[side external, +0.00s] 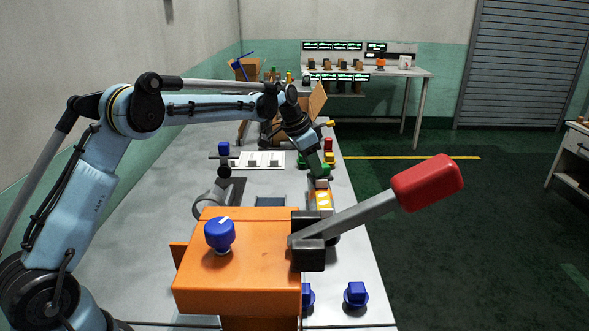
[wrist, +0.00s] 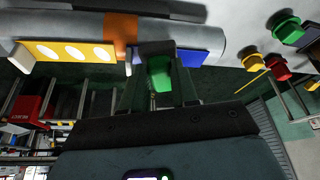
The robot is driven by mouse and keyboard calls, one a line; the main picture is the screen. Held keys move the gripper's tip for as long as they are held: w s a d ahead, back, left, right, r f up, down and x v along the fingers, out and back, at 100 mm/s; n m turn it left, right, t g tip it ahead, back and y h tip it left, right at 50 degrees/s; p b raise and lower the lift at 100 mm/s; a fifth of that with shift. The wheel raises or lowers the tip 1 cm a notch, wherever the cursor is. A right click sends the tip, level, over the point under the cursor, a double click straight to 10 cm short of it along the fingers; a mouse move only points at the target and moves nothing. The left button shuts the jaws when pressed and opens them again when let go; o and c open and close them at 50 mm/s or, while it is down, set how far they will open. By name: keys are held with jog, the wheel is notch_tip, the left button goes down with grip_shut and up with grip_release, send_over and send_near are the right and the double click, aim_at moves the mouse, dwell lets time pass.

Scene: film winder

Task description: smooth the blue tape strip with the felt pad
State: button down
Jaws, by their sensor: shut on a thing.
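My gripper (wrist: 161,84) is shut on the green handle (wrist: 159,70) of the felt pad. The pad's dark grey face (wrist: 157,47) lies over the left end of the blue tape strip (wrist: 203,57) in the wrist view. I cannot tell whether it presses on the strip. The rest of the blue strip runs right along the grey roller (wrist: 205,35). In the side view my gripper (side external: 319,167) points down beyond the orange machine, and the blue strip cannot be made out there.
A yellow strip with white ovals (wrist: 75,51) and an orange band (wrist: 121,32) lie left of the pad. Yellow, red and green knobs stand to the right. The orange housing (side external: 240,262) with its red-handled lever (side external: 427,183) fills the near table. A blue knob (side external: 220,232) tops it.

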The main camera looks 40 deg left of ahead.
jog(key=shift+w+a, duration=0.1)
jog(key=shift+w+a, duration=0.3)
jog(key=shift+w+a, duration=0.15)
dwell(0.5)
jog(key=shift+w+a, duration=0.25)
jog(key=shift+w+a, duration=0.15)
dwell(0.4)
jog(key=shift+w+a+f, duration=0.1)
jog(key=shift+w+a, duration=0.1)
jog(key=shift+w+a, duration=0.1)
jog(key=shift+a, duration=0.05)
jog(key=shift+w+a, duration=0.25)
jog(key=shift+w, duration=0.05)
dwell(0.3)
